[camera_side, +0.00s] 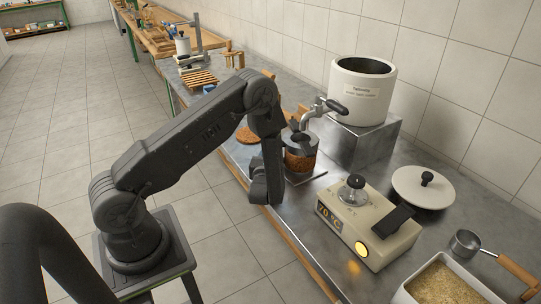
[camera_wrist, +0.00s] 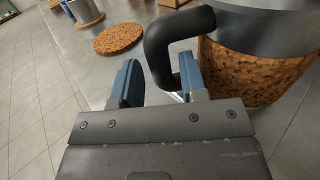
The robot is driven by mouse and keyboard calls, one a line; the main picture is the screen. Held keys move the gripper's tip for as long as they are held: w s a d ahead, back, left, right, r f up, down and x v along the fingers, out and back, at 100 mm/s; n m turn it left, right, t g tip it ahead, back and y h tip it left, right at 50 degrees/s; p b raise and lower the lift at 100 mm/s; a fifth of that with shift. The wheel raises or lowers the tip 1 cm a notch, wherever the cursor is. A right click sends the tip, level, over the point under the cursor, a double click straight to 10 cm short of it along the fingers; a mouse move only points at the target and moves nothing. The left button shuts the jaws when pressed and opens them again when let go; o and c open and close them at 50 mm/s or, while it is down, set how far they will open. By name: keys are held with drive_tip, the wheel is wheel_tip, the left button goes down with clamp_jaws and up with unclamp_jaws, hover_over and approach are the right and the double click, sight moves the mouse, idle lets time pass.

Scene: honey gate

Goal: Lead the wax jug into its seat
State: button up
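The wax jug is a metal jug with a cork band (camera_side: 299,160) and a black handle. In the side view it stands under the tap of a white tank, on or just above a flat metal plate (camera_side: 318,178). The wrist view shows the jug's cork band (camera_wrist: 258,70) at the right, with its handle (camera_wrist: 158,50) reaching toward my gripper (camera_wrist: 162,84). My blue fingers are apart, with the handle's lower part in the gap, nearer the right finger. In the side view my gripper (camera_side: 266,185) is beside the jug, its fingers largely hidden. I cannot tell which part is the seat.
The tap (camera_side: 318,110) and white tank (camera_side: 362,90) stand close above and behind the jug. A round cork mat (camera_side: 247,135) lies farther along the bench. A beige heater box (camera_side: 365,228), a white lid (camera_side: 425,186) and a tray (camera_side: 450,285) occupy the near bench.

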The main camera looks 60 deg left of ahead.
drive_tip(key=shift+s+d, duration=0.45)
drive_tip(key=shift+s+d, duration=0.1)
drive_tip(key=shift+o, duration=0.2)
drive_tip(key=o, duration=0.5)
